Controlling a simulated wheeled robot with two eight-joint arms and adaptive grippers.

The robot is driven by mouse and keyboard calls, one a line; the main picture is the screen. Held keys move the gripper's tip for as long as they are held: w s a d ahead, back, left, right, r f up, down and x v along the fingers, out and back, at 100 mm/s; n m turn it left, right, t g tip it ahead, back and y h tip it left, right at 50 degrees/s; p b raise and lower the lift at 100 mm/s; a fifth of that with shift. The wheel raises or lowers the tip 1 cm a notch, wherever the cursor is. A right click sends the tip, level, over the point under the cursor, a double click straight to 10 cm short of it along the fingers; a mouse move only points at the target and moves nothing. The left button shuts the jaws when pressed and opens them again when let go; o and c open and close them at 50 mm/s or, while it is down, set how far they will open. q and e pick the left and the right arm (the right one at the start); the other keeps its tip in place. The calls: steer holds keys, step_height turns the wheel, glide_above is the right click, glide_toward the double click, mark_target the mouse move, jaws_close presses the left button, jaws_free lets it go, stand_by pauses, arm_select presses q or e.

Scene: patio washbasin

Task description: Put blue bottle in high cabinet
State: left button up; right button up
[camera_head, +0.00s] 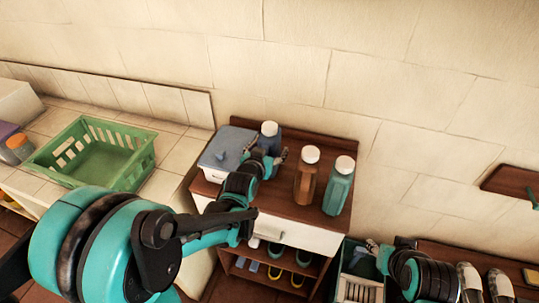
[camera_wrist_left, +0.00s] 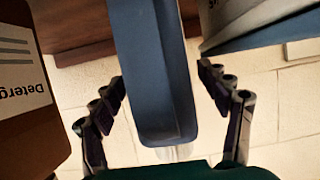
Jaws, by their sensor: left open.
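The blue bottle (camera_head: 269,130), with a white cap, stands at the back of the wooden cabinet top (camera_head: 300,212), partly hidden behind my left gripper (camera_head: 265,156). In the left wrist view the blue bottle (camera_wrist_left: 158,70) lies between the two fingers of my open left gripper (camera_wrist_left: 162,82). Gaps show on both sides, so the fingers do not grip it. My right gripper (camera_head: 374,248) is low at the right, near a dark green crate; its finger opening is too small to judge. I cannot tell which furniture is the high cabinet.
A blue-grey lidded box (camera_head: 222,158) stands just left of the bottle. A brown bottle (camera_head: 306,178) and a teal bottle (camera_head: 339,187) stand to its right. A green basket (camera_head: 100,158) sits on the left counter. A dark green crate (camera_head: 352,262) is below right.

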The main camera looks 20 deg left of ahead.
arm_select(q)
steer(key=shift+w+f, duration=0.25)
steer(key=shift+w, duration=0.3)
steer(key=c, duration=0.3)
jaws_close()
steer(key=shift+r, duration=0.1)
